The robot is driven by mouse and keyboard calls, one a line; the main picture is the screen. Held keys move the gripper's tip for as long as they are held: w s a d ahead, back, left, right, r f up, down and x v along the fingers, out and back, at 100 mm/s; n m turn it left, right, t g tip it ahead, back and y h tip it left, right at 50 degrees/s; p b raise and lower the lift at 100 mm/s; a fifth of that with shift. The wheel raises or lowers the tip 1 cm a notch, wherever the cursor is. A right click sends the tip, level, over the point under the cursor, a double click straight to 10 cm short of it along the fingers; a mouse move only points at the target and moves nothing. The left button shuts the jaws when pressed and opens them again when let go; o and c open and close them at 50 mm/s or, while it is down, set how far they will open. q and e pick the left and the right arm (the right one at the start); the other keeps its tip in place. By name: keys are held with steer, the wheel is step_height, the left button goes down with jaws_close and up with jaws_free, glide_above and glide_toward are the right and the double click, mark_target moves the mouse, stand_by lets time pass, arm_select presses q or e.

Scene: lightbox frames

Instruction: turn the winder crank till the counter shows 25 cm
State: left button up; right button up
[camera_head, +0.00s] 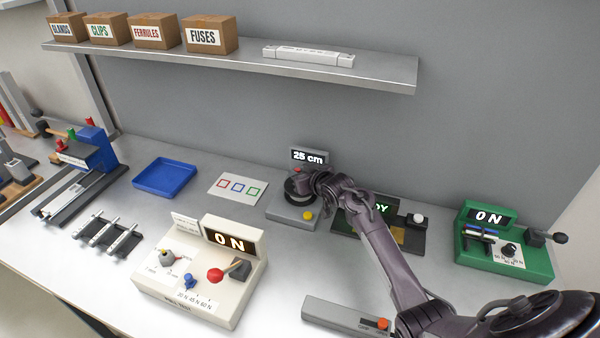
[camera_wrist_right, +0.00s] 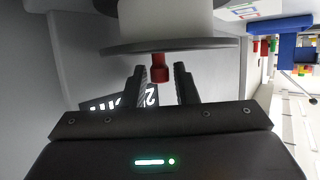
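The winder (camera_head: 289,210) is a grey box at the back middle of the bench, with a yellow button. Its counter (camera_head: 309,157) reads 25 cm. My right gripper (camera_head: 306,182) is at the winder and hides much of its reel and crank. In the right wrist view, the red crank knob (camera_wrist_right: 159,70) stands between my two fingertips, below a dark disc (camera_wrist_right: 170,45) and a pale drum. A narrow gap shows on each side of the knob, so the fingers look open around it. My left gripper is not in view.
A dark device (camera_head: 405,238) stands just right of the winder, partly behind my right arm. A green unit (camera_head: 530,262) and a cream unit (camera_head: 160,287) both show ON. A blue tray (camera_head: 165,190) and a marked card (camera_head: 237,198) lie to the left. A shelf (camera_head: 385,78) hangs above.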

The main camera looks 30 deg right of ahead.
jaws_close()
steer(key=shift+h, duration=0.3)
steer(key=shift+m+h+p, duration=0.3)
steer(key=shift+m+h, duration=0.4)
steer(key=shift+m, duration=0.1)
steer(key=shift+s+d+m+g+h, duration=0.1)
steer(key=shift+d+m+g+h, duration=0.15)
steer(key=shift+m+h, duration=0.5)
steer(key=shift+s+d+m+g+h, duration=0.1)
steer(key=shift+m+g+h, duration=0.15)
steer(key=shift+m+h, duration=0.5)
jaws_free()
